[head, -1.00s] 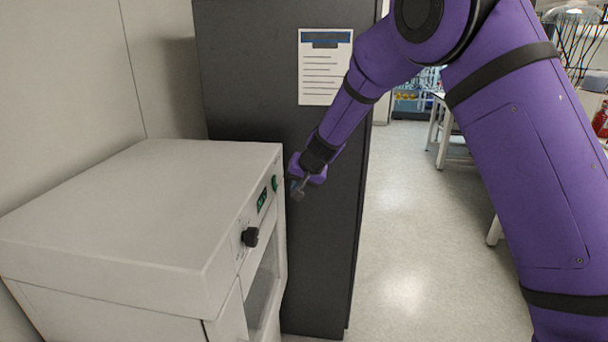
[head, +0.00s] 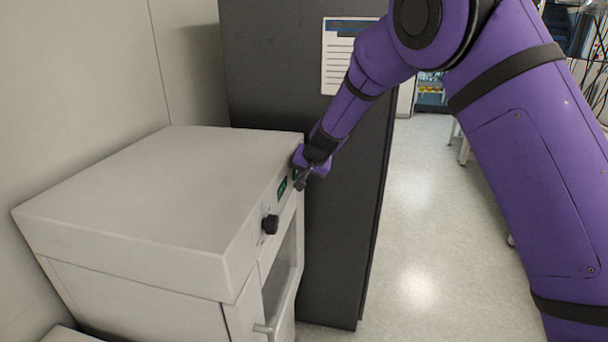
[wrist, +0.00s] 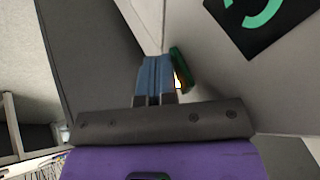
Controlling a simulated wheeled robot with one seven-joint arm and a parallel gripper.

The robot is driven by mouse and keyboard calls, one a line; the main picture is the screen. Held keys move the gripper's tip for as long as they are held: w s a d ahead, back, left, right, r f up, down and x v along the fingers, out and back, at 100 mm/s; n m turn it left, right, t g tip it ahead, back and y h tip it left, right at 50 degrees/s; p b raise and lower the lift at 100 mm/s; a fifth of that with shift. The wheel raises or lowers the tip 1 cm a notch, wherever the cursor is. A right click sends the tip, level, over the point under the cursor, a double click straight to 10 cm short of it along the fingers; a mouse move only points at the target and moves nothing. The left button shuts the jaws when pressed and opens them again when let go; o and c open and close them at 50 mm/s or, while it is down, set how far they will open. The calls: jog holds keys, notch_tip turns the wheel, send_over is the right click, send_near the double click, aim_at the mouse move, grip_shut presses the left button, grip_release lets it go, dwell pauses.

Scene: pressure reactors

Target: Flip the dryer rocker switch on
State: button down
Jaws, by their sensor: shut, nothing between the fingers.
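The dryer (head: 150,200) is a pale box at the left in the head view. Its green rocker switch (wrist: 182,68) shows edge-on in the wrist view, just right of my fingertips, with a bright yellowish patch at its lower edge. My gripper (wrist: 155,62) is shut and empty, its blue fingers side by side. The fingertips are beside the switch, very close; I cannot tell whether they touch it. In the head view my gripper (head: 299,183) is at the far end of the dryer's front panel and mostly hides the switch.
The dryer front has a green display (head: 282,188), a black knob (head: 270,224) and a windowed door with a handle (head: 275,322). A dark cabinet (head: 345,220) with a paper notice stands just behind my gripper. Open floor (head: 430,230) lies to the right.

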jog(key=shift+r, duration=0.1)
jog(key=shift+r, duration=0.75)
